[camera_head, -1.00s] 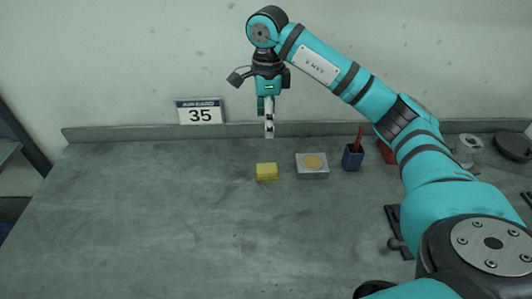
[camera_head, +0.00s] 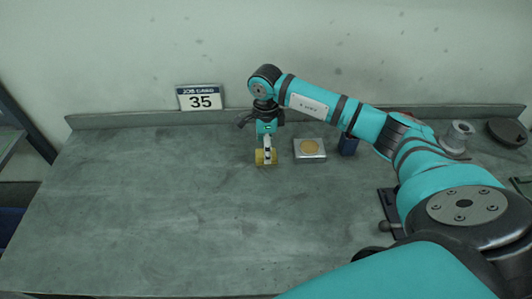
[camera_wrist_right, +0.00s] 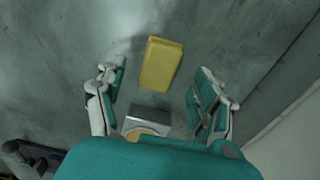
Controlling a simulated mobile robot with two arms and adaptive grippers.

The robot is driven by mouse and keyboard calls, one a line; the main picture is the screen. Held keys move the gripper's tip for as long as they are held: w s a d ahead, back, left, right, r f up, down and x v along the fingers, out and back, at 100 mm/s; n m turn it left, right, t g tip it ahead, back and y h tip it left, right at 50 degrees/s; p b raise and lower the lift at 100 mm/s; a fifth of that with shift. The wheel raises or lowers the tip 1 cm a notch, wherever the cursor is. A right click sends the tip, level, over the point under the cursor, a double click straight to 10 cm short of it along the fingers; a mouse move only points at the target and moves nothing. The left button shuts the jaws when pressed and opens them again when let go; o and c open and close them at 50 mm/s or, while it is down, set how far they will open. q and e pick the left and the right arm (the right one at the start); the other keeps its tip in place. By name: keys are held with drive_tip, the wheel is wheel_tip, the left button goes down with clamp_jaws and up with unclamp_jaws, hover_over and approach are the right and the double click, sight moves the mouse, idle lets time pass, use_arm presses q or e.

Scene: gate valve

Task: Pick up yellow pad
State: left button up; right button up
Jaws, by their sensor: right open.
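The yellow pad (camera_head: 259,157) lies on the grey bench, partly hidden behind my right gripper (camera_head: 267,158) in the head view. In the right wrist view the whole pad (camera_wrist_right: 162,64) shows as a yellow block. There my right gripper (camera_wrist_right: 158,88) is open, with one finger on each side of the pad's line and nothing held. The pad is just beyond the fingertips in that picture. I cannot tell the exact height of the fingertips above the bench. My left gripper is not seen.
A metal block with a round tan top (camera_head: 309,148) stands just right of the pad. A blue cup (camera_head: 348,145) is beyond it, partly hidden by my arm. The bench's left and front are clear.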

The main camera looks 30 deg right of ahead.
wheel_tip(320, 180, down, 2)
drive_tip(key=shift+f+p, duration=0.2)
drive_tip(key=shift+p, duration=0.1)
drive_tip(key=shift+f, duration=0.4)
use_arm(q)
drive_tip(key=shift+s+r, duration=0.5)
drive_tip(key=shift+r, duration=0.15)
use_arm(e)
drive_tip(key=shift+c, duration=0.2)
drive_tip(key=c, duration=1.1)
drive_tip(key=shift+r, duration=0.1)
